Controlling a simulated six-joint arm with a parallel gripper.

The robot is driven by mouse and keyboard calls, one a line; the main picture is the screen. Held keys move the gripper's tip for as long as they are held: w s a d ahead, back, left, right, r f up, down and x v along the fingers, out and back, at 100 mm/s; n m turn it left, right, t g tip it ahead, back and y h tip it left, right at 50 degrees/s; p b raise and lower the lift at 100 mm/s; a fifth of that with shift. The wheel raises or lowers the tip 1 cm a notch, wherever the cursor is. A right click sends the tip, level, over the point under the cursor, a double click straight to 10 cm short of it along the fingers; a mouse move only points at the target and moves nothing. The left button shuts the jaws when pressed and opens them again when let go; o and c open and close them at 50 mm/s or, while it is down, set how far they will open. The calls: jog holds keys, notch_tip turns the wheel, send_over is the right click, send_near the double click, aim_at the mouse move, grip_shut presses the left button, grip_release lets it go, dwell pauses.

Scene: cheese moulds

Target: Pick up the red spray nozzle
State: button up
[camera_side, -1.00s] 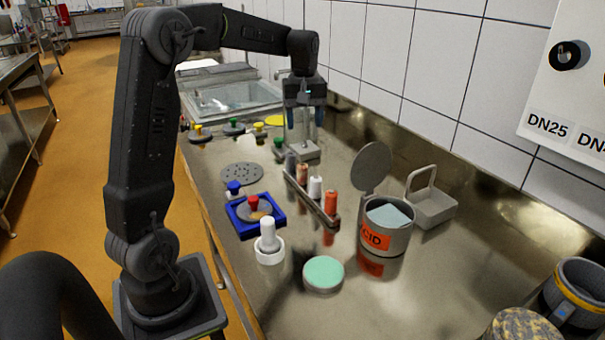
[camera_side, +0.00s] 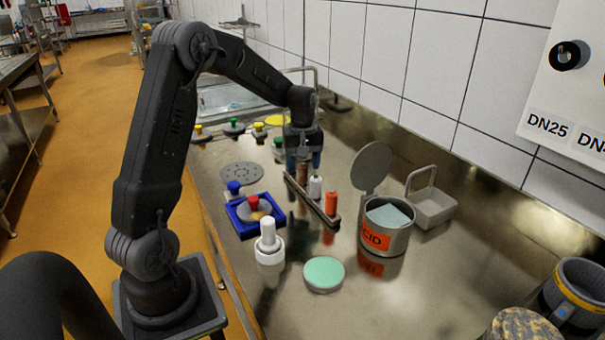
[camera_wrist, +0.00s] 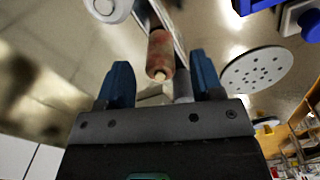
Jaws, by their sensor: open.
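The nozzles stand in a row on a narrow dark rack (camera_side: 318,203). A bright orange-red nozzle (camera_side: 331,203) is at the near end, with a white nozzle (camera_side: 316,187) beside it. Farther back is a worn, mottled reddish-brown nozzle (camera_wrist: 161,52), mostly hidden by my gripper in the side view. My gripper (camera_side: 303,164) points down over the far part of the rack, its blue fingers open. In the wrist view, the mottled nozzle and part of a grey nozzle (camera_wrist: 183,85) show between the fingers (camera_wrist: 160,78). My gripper is apart from the orange-red nozzle.
A lidded can marked ACID (camera_side: 385,240) and a grey handled basket (camera_side: 433,208) stand right of the rack. A blue tray (camera_side: 245,223), white knobbed piece (camera_side: 269,244) and perforated disc (camera_side: 241,173) lie left. A green disc (camera_side: 323,273) is in front.

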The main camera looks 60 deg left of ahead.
jog(key=shift+f, duration=0.8)
jog(key=shift+c, duration=0.2)
jog(key=c, duration=0.9)
jog(key=shift+c, duration=0.2)
